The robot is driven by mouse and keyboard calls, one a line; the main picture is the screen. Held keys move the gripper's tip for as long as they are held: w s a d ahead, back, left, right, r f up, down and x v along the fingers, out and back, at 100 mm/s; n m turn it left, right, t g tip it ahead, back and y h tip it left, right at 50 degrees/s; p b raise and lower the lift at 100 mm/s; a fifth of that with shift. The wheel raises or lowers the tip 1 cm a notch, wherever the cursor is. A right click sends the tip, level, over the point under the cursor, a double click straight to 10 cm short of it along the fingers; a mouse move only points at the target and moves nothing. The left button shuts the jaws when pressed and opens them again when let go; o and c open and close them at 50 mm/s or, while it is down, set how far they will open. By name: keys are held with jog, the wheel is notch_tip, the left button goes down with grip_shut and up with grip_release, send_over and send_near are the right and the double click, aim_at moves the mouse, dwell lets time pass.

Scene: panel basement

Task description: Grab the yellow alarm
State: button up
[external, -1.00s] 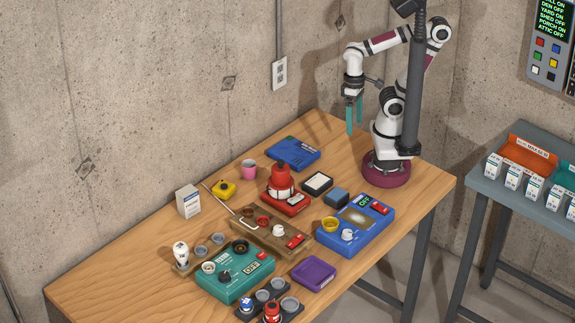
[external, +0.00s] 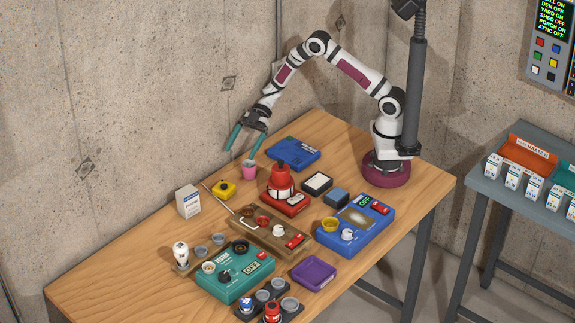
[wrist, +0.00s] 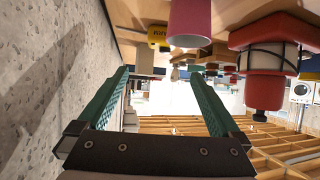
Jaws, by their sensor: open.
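The yellow alarm (external: 221,190) is a small yellow box with a dark knob on top. It sits on the table near the wall, left of the pink cup. It also shows near the top of the wrist view (wrist: 158,37), beyond my fingers. My gripper (external: 239,145) has teal fingers and is open and empty. It hangs tilted in the air above and behind the pink cup, apart from the alarm. In the wrist view both teal fingers (wrist: 160,90) are spread wide with nothing between them.
The pink cup (external: 249,170) stands just right of the alarm. A white carton (external: 188,201) stands to its left. A red beacon (external: 280,182) stands further right. A wooden tray with a thin rod (external: 221,198) lies in front. The concrete wall is close behind.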

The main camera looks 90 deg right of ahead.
aim_at(228, 184)
jog(key=x, duration=1.4)
jog(key=shift+s+a+f, duration=0.15)
jog(key=shift+s+f, duration=0.05)
jog(key=shift+f, duration=0.2)
jog(key=c, duration=1.4)
